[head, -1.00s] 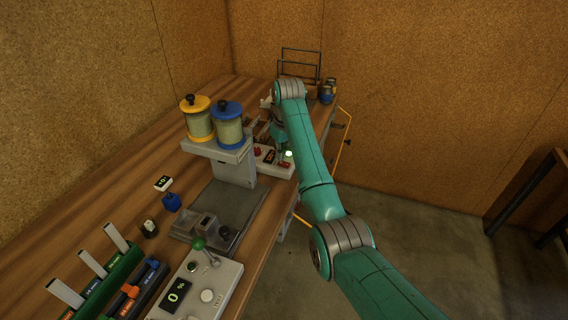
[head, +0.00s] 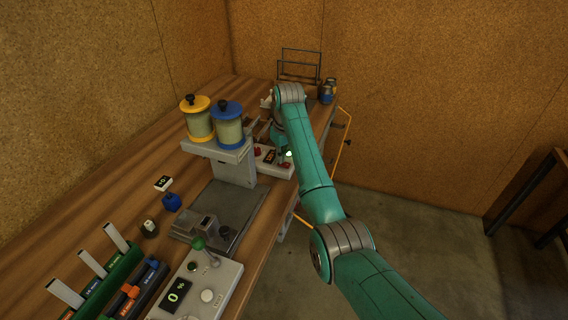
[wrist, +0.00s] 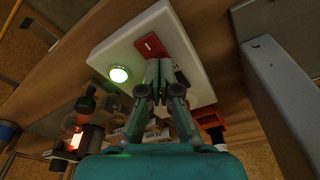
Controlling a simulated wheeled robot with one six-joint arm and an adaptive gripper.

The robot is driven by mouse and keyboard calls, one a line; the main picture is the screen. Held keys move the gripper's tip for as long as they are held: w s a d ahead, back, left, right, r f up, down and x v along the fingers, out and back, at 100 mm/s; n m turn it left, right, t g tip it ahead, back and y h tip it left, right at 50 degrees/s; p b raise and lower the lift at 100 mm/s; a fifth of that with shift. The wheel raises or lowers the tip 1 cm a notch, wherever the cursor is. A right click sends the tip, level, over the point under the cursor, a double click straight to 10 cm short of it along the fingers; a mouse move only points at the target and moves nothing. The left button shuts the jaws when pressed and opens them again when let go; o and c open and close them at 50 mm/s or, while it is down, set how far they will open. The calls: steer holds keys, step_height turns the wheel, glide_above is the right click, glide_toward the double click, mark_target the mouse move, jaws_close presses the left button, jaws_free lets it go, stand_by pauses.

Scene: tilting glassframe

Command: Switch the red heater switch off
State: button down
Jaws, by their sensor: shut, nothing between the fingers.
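The red switch (wrist: 151,45) sits on a pale control panel (wrist: 180,40) in the wrist view, beside a lit green round button (wrist: 119,74). My gripper (wrist: 160,66) is shut and empty. Its fingertips are right at the lower edge of the red switch and cover part of that area; I cannot tell whether they touch it. In the head view, the panel (head: 276,171) lies at the bench's right edge with the glowing button (head: 289,153) on it, and my arm hides part of it.
A grey stand carries yellow-lidded (head: 197,122) and blue-lidded (head: 229,130) jars left of the panel. A control box (head: 215,283) with a green-knobbed lever and display stands nearer. A wire frame (head: 300,65) stands at the back. A dark red-lit device (wrist: 75,135) shows in the wrist view.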

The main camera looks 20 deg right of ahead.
steer(key=shift+f, duration=0.35)
steer(key=shift+r, duration=3.55)
